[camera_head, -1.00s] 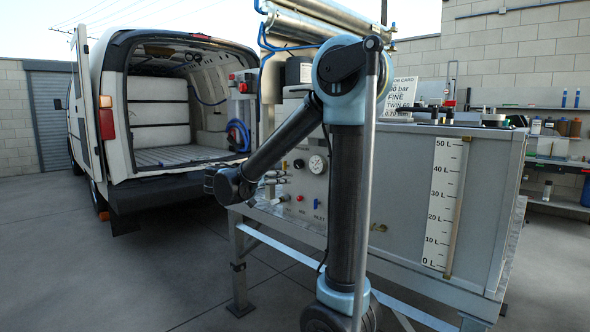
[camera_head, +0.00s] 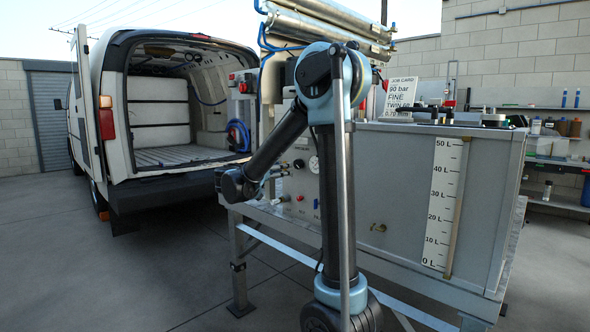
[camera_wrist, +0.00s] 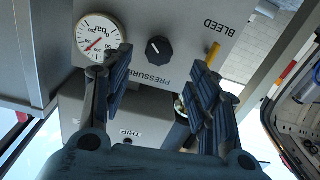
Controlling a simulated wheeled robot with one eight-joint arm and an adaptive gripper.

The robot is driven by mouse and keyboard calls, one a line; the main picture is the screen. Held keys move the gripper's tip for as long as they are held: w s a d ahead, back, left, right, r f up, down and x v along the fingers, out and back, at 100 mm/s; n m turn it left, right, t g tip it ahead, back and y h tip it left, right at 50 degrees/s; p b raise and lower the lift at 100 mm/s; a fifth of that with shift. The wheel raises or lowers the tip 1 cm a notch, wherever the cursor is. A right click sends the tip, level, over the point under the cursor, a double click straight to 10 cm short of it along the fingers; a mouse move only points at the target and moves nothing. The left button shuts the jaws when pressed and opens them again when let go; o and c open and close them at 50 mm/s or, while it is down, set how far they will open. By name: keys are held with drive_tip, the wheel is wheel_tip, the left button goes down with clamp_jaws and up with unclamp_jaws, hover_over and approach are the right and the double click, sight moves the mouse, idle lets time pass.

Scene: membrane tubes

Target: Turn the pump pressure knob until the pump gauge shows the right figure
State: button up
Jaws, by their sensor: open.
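In the head view the gauge (camera_head: 314,163) and knob (camera_head: 298,164) show beside my arm. The job card (camera_head: 401,94) reads 90 bar, FINE, TWIN.
A yellow bleed lever (camera_wrist: 214,52) is close to my right finger in the wrist view. A trip control (camera_wrist: 127,140) is below the knob there. The grey tank (camera_head: 400,180) with a litre scale stands right of my arm. An open van (camera_head: 125,190) is at left.

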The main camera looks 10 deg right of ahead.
sight(296, 165)
drive_tip(key=x, duration=0.8)
drive_tip(key=shift+w+d, duration=0.2)
drive_tip(key=c, duration=1.1)
